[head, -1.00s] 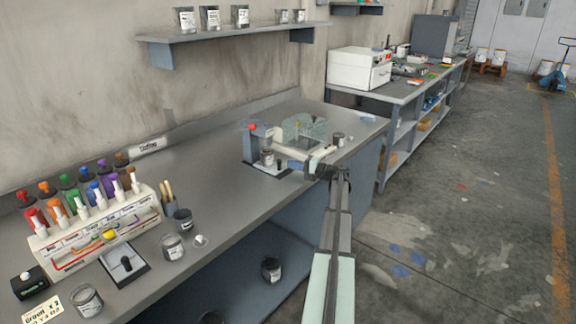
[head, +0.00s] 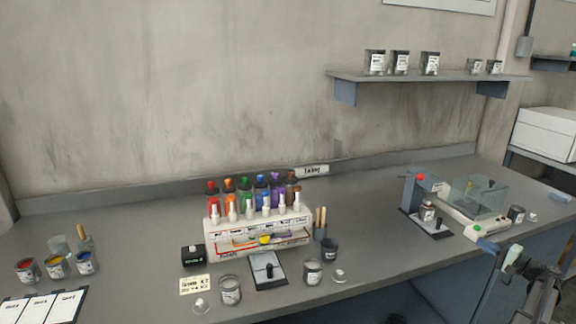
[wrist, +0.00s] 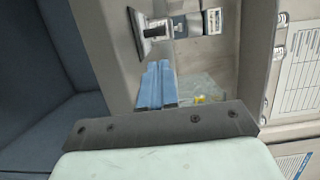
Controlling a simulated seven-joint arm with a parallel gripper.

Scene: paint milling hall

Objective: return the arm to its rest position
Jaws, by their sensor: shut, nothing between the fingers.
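My gripper (wrist: 157,84) shows in the wrist view as two blue fingers pressed together with nothing between them. In the head view my arm (head: 540,285) is at the lower right, in front of the bench's front edge. Its end reaches up and left near the glass-shielded balance (head: 468,218). In the wrist view a small stand with a labelled jar lies beyond the fingers.
The grey bench (head: 365,205) carries a bottle rack (head: 258,240), a red-knobbed stand (head: 418,190), a black-handled pad (head: 268,274), open paint cans (head: 56,265) and glass jars (head: 230,290). A shelf (head: 430,76) holds several labelled cans. Bare bench lies between rack and stand.

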